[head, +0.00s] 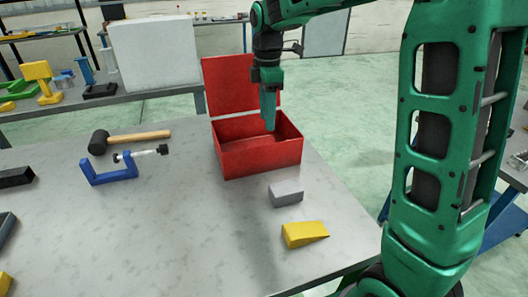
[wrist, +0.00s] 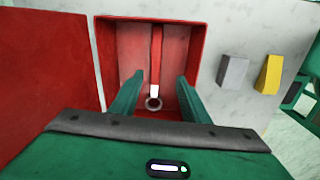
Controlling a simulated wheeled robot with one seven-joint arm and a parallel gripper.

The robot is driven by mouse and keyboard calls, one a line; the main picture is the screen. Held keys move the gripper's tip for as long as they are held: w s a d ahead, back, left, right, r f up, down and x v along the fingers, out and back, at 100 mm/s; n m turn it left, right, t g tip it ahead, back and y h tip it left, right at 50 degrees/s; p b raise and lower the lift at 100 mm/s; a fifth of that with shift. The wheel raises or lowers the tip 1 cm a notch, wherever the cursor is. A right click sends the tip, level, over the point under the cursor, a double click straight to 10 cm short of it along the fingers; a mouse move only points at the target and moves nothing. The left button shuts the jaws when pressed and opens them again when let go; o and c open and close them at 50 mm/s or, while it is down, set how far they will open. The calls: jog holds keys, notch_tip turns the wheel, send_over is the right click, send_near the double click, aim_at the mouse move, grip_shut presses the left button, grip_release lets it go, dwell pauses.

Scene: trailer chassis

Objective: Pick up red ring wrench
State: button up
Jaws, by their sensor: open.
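The red ring wrench (wrist: 155,74) lies inside the open red toolbox (head: 262,159). In the wrist view its red shaft runs away from me, with a bare metal neck and ring at the near end. The toolbox (wrist: 198,45) has its lid raised. My gripper (head: 269,128) points down into the box. In the wrist view its two green fingers (wrist: 158,80) are apart, on either side of the wrench, with nothing seen between them but the wrench below. In the head view the wrench cannot be made out.
A grey block (head: 286,194) and a yellow wedge (head: 304,235) stand on the table right of the box. A black-headed mallet (head: 135,138) and a blue clamp (head: 112,172) lie left. The table's middle front is clear.

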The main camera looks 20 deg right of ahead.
jog(key=shift+n, duration=0.5)
jog(key=f, duration=0.7)
jog(key=w+a+f, duration=0.1)
jog(key=f, duration=0.3)
jog(key=shift+w, duration=0.1)
grip_shut()
